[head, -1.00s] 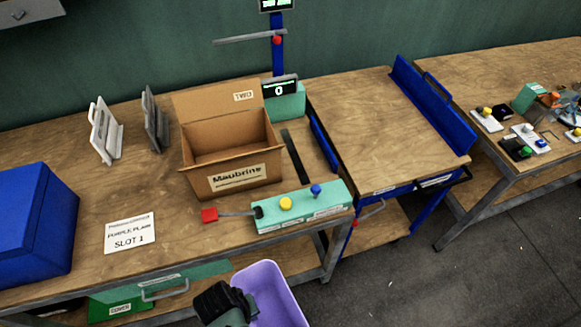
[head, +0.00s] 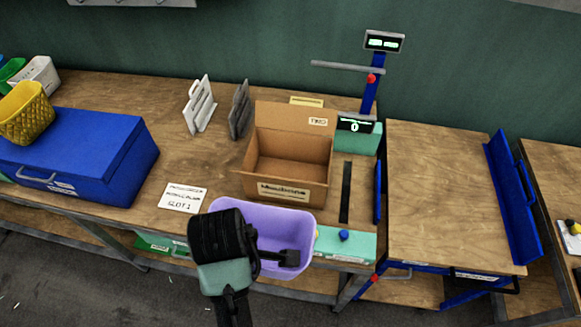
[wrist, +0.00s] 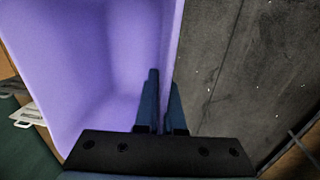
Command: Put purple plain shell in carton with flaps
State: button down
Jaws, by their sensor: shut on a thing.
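The purple plain shell (head: 283,225) is an open, plain-sided tub. It is in front of the carton in the head view and hides part of the table's front edge. My gripper (head: 290,258) is shut on its near wall. In the wrist view the fingers (wrist: 160,112) pinch the wall of the shell (wrist: 80,70) from both sides. The brown carton with flaps (head: 318,190) stands on the table just beyond the shell. Its top is open, its back flap stands up, and its inside looks empty. Whether the shell overhangs the table is unclear.
A green control box (head: 350,247) with a blue button sits right of the shell, partly hidden. A blue chest (head: 90,165) stands left, with a yellow basket (head: 26,113) on it. Grey racks (head: 200,108) and a scale display (head: 384,41) are behind. The right-hand tabletop (head: 435,190) is clear.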

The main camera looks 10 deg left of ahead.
aim_at(290, 174)
jog(key=i, duration=1.3)
